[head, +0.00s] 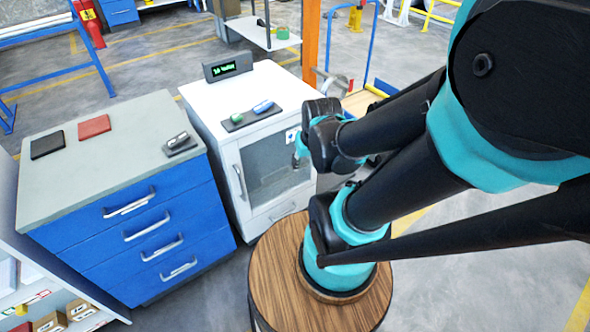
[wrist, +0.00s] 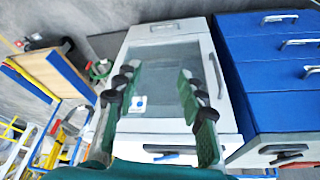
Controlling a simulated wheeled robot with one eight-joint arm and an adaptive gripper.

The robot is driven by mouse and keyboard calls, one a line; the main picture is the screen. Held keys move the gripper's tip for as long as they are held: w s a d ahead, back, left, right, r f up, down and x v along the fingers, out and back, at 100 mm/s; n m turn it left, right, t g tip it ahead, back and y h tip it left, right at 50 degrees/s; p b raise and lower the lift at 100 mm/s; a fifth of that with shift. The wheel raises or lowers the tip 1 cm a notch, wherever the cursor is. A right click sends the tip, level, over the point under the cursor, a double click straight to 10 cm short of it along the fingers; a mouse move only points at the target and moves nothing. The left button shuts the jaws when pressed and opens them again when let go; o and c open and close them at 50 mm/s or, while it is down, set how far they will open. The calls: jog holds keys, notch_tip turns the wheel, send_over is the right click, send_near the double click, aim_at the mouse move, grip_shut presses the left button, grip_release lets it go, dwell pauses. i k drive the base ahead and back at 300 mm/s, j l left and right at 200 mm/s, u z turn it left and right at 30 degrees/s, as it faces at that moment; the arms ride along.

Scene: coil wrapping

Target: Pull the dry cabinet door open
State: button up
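The dry cabinet (head: 228,110) is white, with a framed glass door (head: 270,168) on its front. The door looks shut. Its upright grey handle (head: 238,182) is at the door's left side. The wrist view sees the cabinet (wrist: 172,126) roughly upside down, with the door glass (wrist: 165,65) between and beyond my fingers and the handle (wrist: 216,76) to the right of them. My gripper (wrist: 157,70) is open and empty, with its fingers apart and in front of the door. In the head view my gripper is partly hidden by my arm, near the door's right side.
A blue drawer cabinet (head: 140,228) with a grey top stands left of the dry cabinet. A tray (head: 250,117) with small items and a display (head: 228,66) sit on the dry cabinet. A round wooden surface (head: 275,275) is in front. An orange post (head: 310,40) stands behind.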

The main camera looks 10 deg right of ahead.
aim_at(230, 152)
jog(key=k+l+z, duration=0.25)
jog(key=k+l, duration=0.15)
jog(key=l, duration=0.2)
jog(key=k+l+z, duration=0.1)
jog(key=l, duration=0.25)
jog(key=k, duration=0.1)
